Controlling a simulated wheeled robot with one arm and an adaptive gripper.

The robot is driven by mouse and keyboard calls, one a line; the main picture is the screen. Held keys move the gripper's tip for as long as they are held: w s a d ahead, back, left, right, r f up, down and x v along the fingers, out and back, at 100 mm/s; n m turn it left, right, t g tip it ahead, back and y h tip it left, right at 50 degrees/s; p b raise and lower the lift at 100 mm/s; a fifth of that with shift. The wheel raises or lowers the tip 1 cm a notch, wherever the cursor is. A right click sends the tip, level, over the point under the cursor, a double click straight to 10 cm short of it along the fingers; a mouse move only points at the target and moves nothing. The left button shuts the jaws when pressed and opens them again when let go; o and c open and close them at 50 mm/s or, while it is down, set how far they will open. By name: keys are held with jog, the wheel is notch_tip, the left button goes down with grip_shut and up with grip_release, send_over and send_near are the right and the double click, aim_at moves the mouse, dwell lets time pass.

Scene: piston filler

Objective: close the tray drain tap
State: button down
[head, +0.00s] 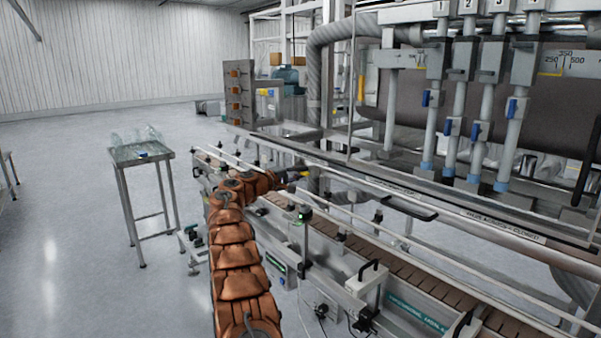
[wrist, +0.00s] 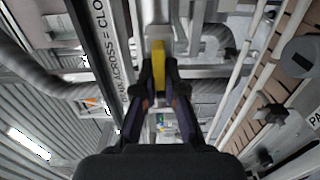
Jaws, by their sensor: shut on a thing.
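My gripper (wrist: 158,78) is shut on the yellow tap handle (wrist: 159,60), which stands between the two dark fingertips in the wrist view. The handle points up the picture, toward a pale metal fitting at its upper end. Its lower end is partly hidden by the fingers. In the head view my gripper (head: 293,175) is at the end of the orange-brown arm, beside the long drip tray's near rail. The handle cannot be made out there. The tray label (wrist: 98,20), partly readable as "ACROSS = CLO", runs slantwise left of the handle; it also shows in the head view (head: 490,222).
The slatted conveyor (head: 400,261) and its guard rails run below and in front of the tray. A black knob (wrist: 270,110) is right of my gripper in the wrist view. A small metal table (head: 140,153) with clear items stands left, with open floor around it.

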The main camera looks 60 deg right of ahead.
dwell(0.4)
jog(key=c, duration=1.2)
grip_release()
jog(key=shift+c, duration=0.2)
jog(key=v, duration=1.2)
